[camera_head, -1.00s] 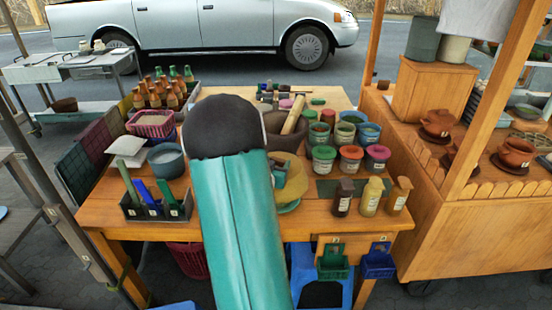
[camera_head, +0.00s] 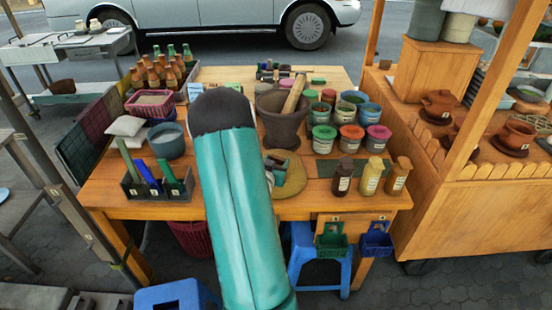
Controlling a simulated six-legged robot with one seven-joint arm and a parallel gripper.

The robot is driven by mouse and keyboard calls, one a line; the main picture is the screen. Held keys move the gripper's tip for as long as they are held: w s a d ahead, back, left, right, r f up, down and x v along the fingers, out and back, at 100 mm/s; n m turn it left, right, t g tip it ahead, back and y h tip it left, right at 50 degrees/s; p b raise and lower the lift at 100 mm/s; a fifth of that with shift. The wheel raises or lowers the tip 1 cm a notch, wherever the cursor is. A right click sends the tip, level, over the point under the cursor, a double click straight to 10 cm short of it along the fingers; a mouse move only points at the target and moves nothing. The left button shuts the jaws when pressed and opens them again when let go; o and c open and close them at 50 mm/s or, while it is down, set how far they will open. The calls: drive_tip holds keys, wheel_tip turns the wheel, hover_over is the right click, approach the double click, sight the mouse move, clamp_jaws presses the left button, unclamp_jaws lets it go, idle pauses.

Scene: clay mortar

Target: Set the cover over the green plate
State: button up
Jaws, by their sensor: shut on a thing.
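A round tan cover (camera_head: 292,204) shows right of my arm near the front middle of the table. My gripper (camera_head: 277,174) is partly hidden behind my arm, over the middle of the cover, and is shut on it. The cover looks roughly level. Its left part is hidden by my arm. The green plate does not show now, and I cannot tell whether the cover rests on it or hangs above it.
A dark mortar (camera_head: 280,120) with a pestle (camera_head: 293,94) stands just behind the cover. Lidded jars (camera_head: 350,138) and three bottles (camera_head: 370,177) stand to the right. A black bin (camera_head: 158,186) and a blue-grey bowl (camera_head: 167,140) are on the left.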

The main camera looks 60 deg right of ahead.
idle(0.4)
drive_tip(key=o, duration=1.1)
drive_tip(key=shift+o, duration=0.2)
drive_tip(key=shift+f, duration=0.1)
drive_tip(key=v, duration=1.3)
drive_tip(key=shift+a, duration=0.4)
drive_tip(key=shift+s, duration=0.1)
